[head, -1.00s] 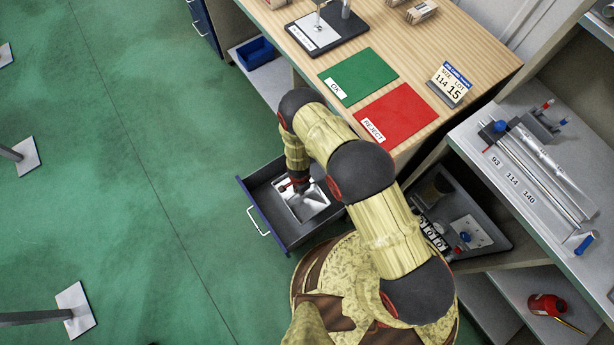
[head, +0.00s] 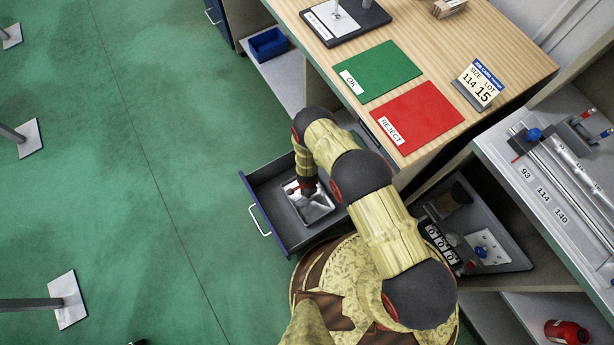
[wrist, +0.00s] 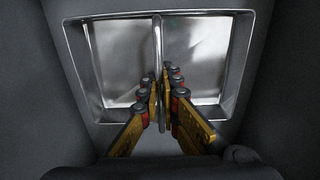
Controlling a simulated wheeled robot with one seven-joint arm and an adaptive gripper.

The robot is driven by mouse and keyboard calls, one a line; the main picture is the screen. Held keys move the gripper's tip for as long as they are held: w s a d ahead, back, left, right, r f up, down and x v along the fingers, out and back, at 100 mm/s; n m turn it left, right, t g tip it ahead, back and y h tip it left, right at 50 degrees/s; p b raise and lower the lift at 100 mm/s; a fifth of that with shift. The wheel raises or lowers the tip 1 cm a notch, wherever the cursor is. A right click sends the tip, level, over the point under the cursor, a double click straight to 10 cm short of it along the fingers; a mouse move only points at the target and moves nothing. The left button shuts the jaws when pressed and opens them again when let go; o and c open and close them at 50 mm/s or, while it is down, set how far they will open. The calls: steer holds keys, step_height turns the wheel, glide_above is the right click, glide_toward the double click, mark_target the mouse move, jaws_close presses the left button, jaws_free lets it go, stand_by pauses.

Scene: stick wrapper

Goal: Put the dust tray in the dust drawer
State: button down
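The dust tray (head: 318,211) is a shiny metal rectangular pan with a thin bar across its middle. It is inside the pulled-out dark dust drawer (head: 262,188), which has a blue front and pale handle. I cannot tell whether the tray rests fully on the drawer floor. My gripper (head: 306,190) points down into the drawer over the tray. In the wrist view my gripper (wrist: 163,92) has its yellow fingers close together on either side of the tray's bar, shut on it. The tray (wrist: 205,60) looks level there, with dark drawer walls around it. My arm hides part of the drawer.
The wooden bench (head: 500,60) above carries a green OK mat (head: 378,70) and a red REJECT mat (head: 420,115). Another open drawer (head: 490,235) with small parts is at right. A grey shelf (head: 530,210) holds rods. Green floor at left is mostly clear.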

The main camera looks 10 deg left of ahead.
steer(key=shift+f, duration=0.6)
steer(key=shift+f+b, duration=0.2)
steer(key=shift+b, duration=0.15)
steer(key=c, duration=2)
jaws_free()
steer(key=shift+c, duration=0.2)
steer(key=shift+r, duration=0.15)
step_height(320, 180, up, 12)
steer(key=p, duration=0.5)
